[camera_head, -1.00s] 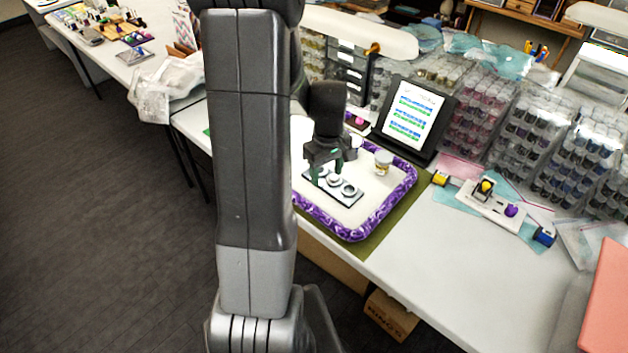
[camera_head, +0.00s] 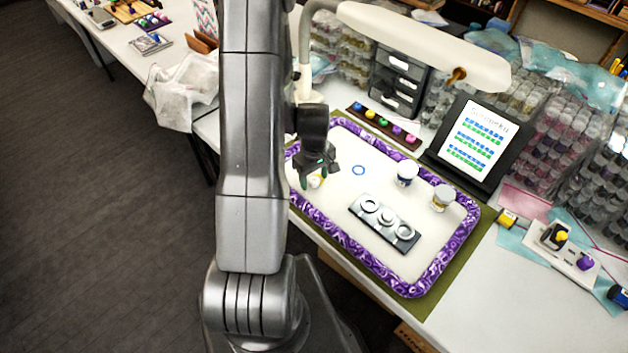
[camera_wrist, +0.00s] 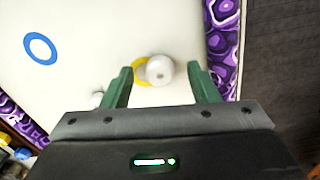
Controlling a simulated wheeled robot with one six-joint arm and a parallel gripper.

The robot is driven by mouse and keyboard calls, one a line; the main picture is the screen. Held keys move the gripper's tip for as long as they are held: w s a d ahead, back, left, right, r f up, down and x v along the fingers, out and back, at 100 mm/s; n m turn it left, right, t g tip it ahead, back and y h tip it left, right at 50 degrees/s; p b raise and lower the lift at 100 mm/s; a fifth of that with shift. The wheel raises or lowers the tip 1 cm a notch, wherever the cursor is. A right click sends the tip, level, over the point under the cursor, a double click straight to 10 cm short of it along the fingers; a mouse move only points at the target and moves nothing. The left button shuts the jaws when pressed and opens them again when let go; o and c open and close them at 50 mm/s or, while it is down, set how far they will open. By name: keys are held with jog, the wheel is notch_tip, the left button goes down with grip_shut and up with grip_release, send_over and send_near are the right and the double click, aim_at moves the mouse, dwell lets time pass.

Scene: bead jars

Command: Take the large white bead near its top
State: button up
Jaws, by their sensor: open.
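The large white bead (camera_wrist: 159,70) lies on the white floor of the purple-rimmed tray, against a yellow ring (camera_wrist: 140,72). It also shows small in the head view (camera_head: 315,181), partly below my gripper. My gripper (camera_wrist: 161,84) is open, with one green finger to each side of the bead in the wrist view. The fingers appear above the tray; whether they touch the bead I cannot tell. A smaller white thing (camera_wrist: 97,99) lies outside the left finger, partly hidden by it.
The tray's purple rim (camera_wrist: 221,45) is close to my right finger. A blue ring (camera_head: 358,170), a dark holder with white rings (camera_head: 384,222) and two jars (camera_head: 407,173) (camera_head: 442,198) are in the tray. A tablet (camera_head: 476,140) and a lamp stand behind.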

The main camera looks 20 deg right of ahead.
jog(key=shift+f, duration=0.35)
jog(key=c, duration=1)
jog(key=shift+c, duration=0.2)
